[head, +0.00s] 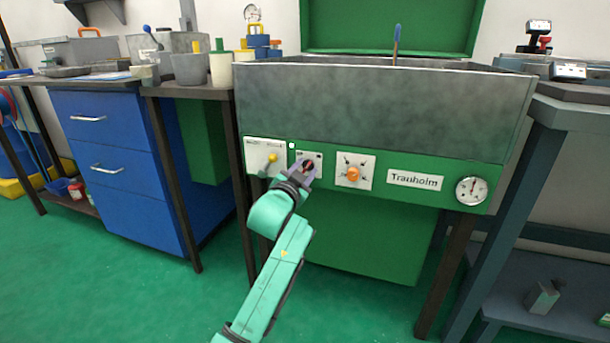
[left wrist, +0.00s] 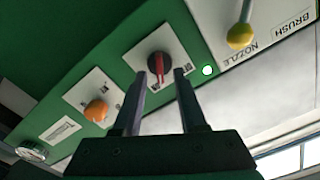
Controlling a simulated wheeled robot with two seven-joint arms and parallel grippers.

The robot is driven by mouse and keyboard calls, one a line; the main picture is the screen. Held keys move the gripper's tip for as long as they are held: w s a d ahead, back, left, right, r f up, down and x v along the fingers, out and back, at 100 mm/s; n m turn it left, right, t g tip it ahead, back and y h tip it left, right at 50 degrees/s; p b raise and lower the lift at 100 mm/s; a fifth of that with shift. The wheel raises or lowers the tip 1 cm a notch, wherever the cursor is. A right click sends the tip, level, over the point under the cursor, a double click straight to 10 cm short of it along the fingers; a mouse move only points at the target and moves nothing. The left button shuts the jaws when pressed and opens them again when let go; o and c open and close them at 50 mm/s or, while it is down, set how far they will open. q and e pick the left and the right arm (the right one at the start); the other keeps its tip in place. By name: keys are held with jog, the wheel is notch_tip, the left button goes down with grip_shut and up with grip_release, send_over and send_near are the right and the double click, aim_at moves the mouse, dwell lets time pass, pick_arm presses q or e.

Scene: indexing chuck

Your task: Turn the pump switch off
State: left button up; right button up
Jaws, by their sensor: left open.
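A black rotary switch with a red pointer (left wrist: 158,68) sits on a white plate on the green front panel. It also shows in the head view (head: 307,164), partly hidden by my gripper; its plate's lettering is too small to read. My left gripper (left wrist: 161,76) is open and points at this switch. In the left wrist view the switch appears between the two fingertips, with no clear contact; I cannot tell how deep the fingers reach. The gripper also shows in the head view (head: 303,173), close in front of the panel. My right gripper is not in view.
A small lit white lamp (left wrist: 207,70) and a yellow-knobbed lever (left wrist: 240,36) marked NOZZLE and BRUSH sit beside the switch. An orange knob (head: 353,174), a Trauholm label (head: 415,180) and a gauge (head: 471,190) lie to the right. The grey basin (head: 380,105) is above.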

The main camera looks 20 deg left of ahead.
pick_arm(q)
grip_shut()
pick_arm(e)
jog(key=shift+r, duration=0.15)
